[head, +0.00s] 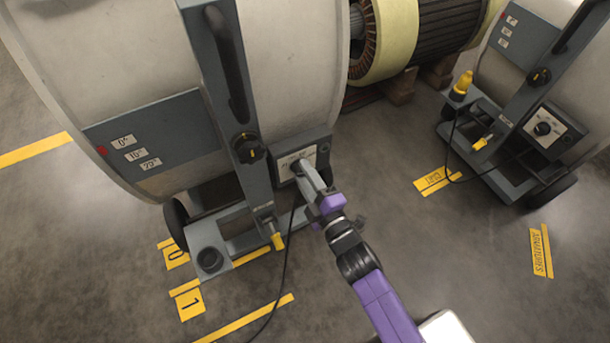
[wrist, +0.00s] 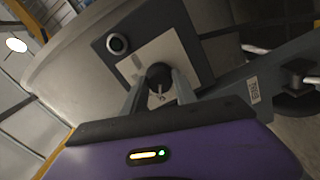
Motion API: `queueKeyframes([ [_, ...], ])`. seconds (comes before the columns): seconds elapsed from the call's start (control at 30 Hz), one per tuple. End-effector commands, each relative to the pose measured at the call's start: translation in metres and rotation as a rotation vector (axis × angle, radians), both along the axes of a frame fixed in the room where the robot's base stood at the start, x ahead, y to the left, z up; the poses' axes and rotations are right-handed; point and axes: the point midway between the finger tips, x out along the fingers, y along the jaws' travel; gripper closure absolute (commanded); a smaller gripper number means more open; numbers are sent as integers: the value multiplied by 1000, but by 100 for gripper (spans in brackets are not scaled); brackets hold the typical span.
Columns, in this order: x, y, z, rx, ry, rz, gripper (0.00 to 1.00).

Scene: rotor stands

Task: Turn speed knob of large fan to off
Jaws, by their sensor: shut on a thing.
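The large fan (head: 110,90) is a big pale drum on a grey wheeled stand at the left of the head view. Its control box (head: 318,146) has a light plate, and the box also shows in the wrist view (wrist: 196,50). The dark speed knob (wrist: 158,75) sits on that plate in the wrist view. My gripper (head: 303,170) reaches the plate, and its two fingers (wrist: 159,92) are shut on the knob from both sides. The gripper hides the knob in the head view. The knob's setting is not readable.
A second fan (head: 543,40) on a similar stand, with its own knob (head: 542,128), stands at the right. A motor-like rotor (head: 420,40) lies behind on wooden blocks. A black cable (head: 285,265) hangs by my gripper. Open floor (head: 400,230) lies between the stands.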

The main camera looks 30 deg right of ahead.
Motion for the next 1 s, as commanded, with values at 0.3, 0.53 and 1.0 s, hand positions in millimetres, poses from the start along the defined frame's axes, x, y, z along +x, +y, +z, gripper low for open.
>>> queueKeyframes([
  [0.3,-1,1,-1,-25,3,1,100],
  [0.53,-1,1,-1,-25,3,1,100],
  [1.0,-3,0,0,-23,2,1,45],
])
